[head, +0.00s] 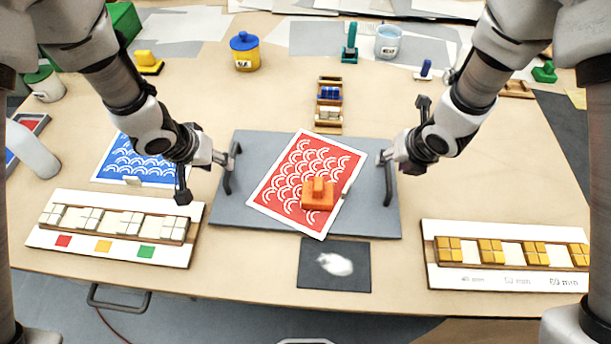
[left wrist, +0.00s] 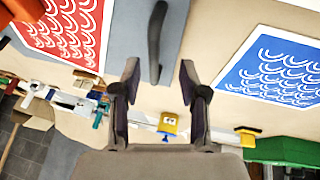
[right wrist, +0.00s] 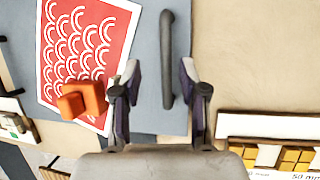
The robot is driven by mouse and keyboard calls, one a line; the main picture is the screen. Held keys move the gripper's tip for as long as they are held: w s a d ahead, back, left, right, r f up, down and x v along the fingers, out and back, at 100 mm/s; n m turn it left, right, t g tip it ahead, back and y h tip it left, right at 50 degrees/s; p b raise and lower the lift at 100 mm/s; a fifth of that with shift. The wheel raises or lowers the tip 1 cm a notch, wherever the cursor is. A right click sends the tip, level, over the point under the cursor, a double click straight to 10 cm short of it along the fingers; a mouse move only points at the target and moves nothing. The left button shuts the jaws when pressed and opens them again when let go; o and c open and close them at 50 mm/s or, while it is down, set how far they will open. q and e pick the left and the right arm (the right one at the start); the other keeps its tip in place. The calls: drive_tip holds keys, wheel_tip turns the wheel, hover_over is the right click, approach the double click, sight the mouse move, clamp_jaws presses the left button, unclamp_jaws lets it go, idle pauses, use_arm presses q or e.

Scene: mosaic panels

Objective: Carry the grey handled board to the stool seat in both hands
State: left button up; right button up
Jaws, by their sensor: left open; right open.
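The grey handled board (head: 228,208) lies flat on the table with a dark handle at each short end. A red patterned panel (head: 292,165) lies tilted on it, with an orange block (head: 318,196) on the panel. My left gripper (head: 214,174) is open at the board's left handle (head: 232,168); in the left wrist view the handle (left wrist: 157,42) stands between and ahead of the fingers. My right gripper (head: 395,162) is open at the right handle (head: 388,184); in the right wrist view that handle (right wrist: 168,60) lies between the open fingers. The stool seat is not identifiable.
A blue patterned panel (head: 135,163) lies left of the board. White trays of tiles stand at front left (head: 60,239) and front right (head: 440,278). A dark card (head: 355,276) lies just in front of the board. A wooden rack (head: 329,120) stands behind it.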

sight(389, 165)
use_arm(q)
drive_tip(key=x, duration=0.4)
drive_tip(key=shift+w+d+f, duration=0.2)
drive_tip(key=shift+w+d, duration=0.1)
drive_tip(key=shift+d, duration=0.15)
use_arm(e)
drive_tip(key=x, duration=0.2)
drive_tip(key=d+x, duration=0.1)
drive_tip(key=x, duration=0.1)
drive_tip(key=shift+w+a+f, duration=0.1)
drive_tip(key=shift+w+f, duration=0.15)
drive_tip(key=shift+f, duration=0.1)
use_arm(q)
drive_tip(key=shift+d+f, duration=0.15)
drive_tip(key=shift+f, duration=0.05)
use_arm(e)
drive_tip(key=shift+f, duration=0.2)
use_arm(q)
drive_tip(key=shift+f, duration=0.2)
use_arm(e)
drive_tip(key=shift+w+a+f, duration=0.1)
drive_tip(key=shift+a+f, duration=0.05)
drive_tip(key=shift+a, duration=0.05)
use_arm(q)
drive_tip(key=shift+w+f, duration=0.1)
drive_tip(key=shift+w, duration=0.05)
use_arm(e)
drive_tip(key=shift+w+f, duration=0.1)
drive_tip(key=shift+w, duration=0.05)
